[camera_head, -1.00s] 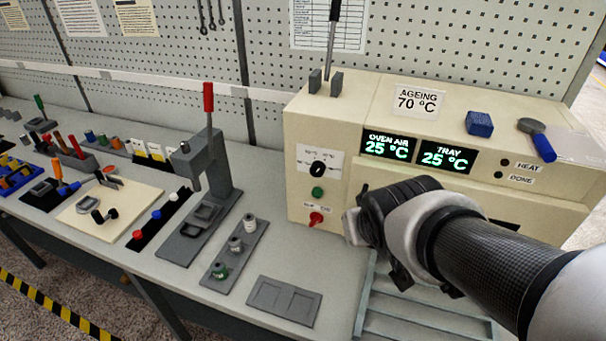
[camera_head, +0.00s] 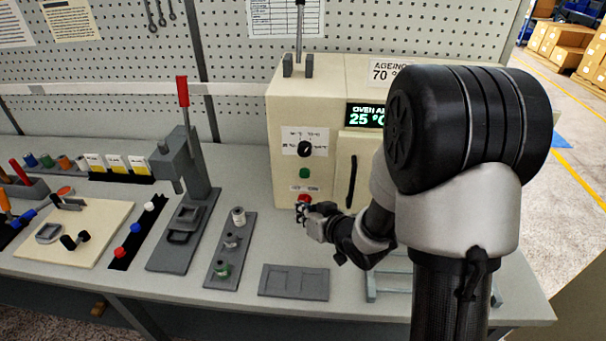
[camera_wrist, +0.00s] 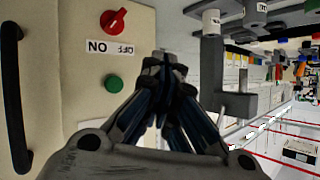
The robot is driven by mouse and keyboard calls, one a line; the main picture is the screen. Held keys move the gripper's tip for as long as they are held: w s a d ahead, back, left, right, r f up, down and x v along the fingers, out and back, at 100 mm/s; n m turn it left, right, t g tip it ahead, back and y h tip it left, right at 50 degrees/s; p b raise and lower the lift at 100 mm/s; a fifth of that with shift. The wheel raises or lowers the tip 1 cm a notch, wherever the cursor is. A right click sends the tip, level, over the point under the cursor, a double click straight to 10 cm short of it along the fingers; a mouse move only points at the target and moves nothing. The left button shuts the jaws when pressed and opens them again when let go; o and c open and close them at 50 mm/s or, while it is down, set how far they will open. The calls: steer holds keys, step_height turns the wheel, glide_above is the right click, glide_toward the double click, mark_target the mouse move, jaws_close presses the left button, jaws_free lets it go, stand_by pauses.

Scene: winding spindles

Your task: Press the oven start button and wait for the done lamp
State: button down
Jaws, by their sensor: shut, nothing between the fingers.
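The cream oven (camera_head: 284,120) stands on the bench. Its green button (camera_head: 304,173) sits above a red knob (camera_head: 304,199) on the left panel. Both also show in the wrist view, the green button (camera_wrist: 114,83) beside my fingers and the red knob (camera_wrist: 113,20) above it. My gripper (camera_head: 303,209) is shut and empty, with its tips near the red knob in the head view. In the wrist view my fingertips (camera_wrist: 163,66) are to the right of the green button; contact is not visible. The done lamp is hidden behind my arm. The oven air display (camera_head: 364,115) reads 25 °C.
A black door handle (camera_head: 351,182) stands right of the buttons. A black dial (camera_head: 305,149) is above the green button. A grey plate (camera_head: 294,282), a spool rack (camera_head: 230,250) and a lever press (camera_head: 190,170) lie or stand to the left and front.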

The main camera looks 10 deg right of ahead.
steer(key=shift+d, duration=0.1)
steer(key=p, duration=0.2)
glide_toward(306, 184)
steer(key=shift+w+a+f, duration=0.1)
steer(key=shift+w+a, duration=0.25)
steer(key=shift+a, duration=0.4)
steer(key=shift+w+a+f, duration=0.1)
steer(key=shift+w+a, duration=0.3)
steer(key=shift+a, duration=0.35)
steer(key=shift+w+a, duration=0.35)
steer(key=shift+a, duration=0.4)
steer(key=shift+w, duration=0.15)
steer(key=shift+w+d+p, duration=0.15)
steer(key=shift+w+p, duration=0.15)
steer(key=shift+w+d, duration=0.15)
steer(key=shift+w, duration=0.25)
steer(key=shift+s, duration=0.1)
stand_by(0.5)
steer(key=shift+s+a, duration=0.3)
steer(key=shift+s, duration=0.45)
